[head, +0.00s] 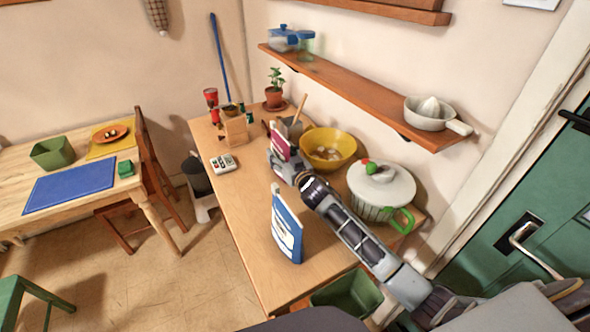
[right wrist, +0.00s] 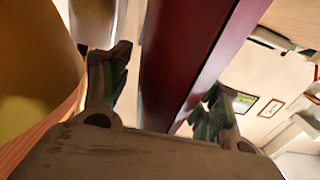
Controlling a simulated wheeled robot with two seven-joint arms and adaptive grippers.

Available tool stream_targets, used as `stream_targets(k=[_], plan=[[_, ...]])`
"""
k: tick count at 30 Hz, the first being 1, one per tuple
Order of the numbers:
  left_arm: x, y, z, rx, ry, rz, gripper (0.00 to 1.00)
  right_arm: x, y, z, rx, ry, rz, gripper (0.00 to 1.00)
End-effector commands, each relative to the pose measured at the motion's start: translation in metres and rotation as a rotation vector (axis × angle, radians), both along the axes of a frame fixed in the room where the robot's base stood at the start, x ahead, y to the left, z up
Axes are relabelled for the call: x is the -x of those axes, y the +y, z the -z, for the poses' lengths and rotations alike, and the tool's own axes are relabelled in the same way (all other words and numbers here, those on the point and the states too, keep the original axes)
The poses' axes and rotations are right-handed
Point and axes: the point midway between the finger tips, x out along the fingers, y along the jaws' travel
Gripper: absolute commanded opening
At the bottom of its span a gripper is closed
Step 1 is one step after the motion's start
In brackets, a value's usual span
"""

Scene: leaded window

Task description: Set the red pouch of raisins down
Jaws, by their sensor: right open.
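The red pouch of raisins (head: 280,143) is upright over the wooden worktop (head: 240,190), left of the yellow bowl. My right gripper (head: 276,160) is at its lower part and hides its base, so its contact with the worktop is not visible. In the right wrist view the pouch (right wrist: 190,60) rises between the two spread fingers of the gripper (right wrist: 160,95). The jaws are open, with a gap beside the left finger. My left gripper is not in view.
The yellow bowl (head: 328,149) stands close on the right, with a lidded white pot (head: 380,190) beyond it. A blue-and-white packet (head: 287,228) stands nearer the front. A wooden block (head: 235,130) and a calculator-like item (head: 222,163) are to the left. A shelf (head: 360,95) hangs above.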

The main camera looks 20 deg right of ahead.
Motion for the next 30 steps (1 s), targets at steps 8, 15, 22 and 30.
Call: stream_targets(k=[8, 15, 22, 30], plan=[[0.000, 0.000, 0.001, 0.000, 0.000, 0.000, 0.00, 0.022, -0.004, 0.001, 0.000, 0.000, -0.001, 0.62], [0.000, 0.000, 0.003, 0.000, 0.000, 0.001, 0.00, 0.042, -0.009, 0.001, -0.001, 0.001, 0.000, 0.62], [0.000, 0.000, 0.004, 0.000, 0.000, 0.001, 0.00, 0.061, -0.013, 0.001, -0.001, 0.001, 0.001, 0.62], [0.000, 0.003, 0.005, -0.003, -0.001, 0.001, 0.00, 0.082, -0.017, 0.001, -0.001, 0.001, 0.000, 0.62]])
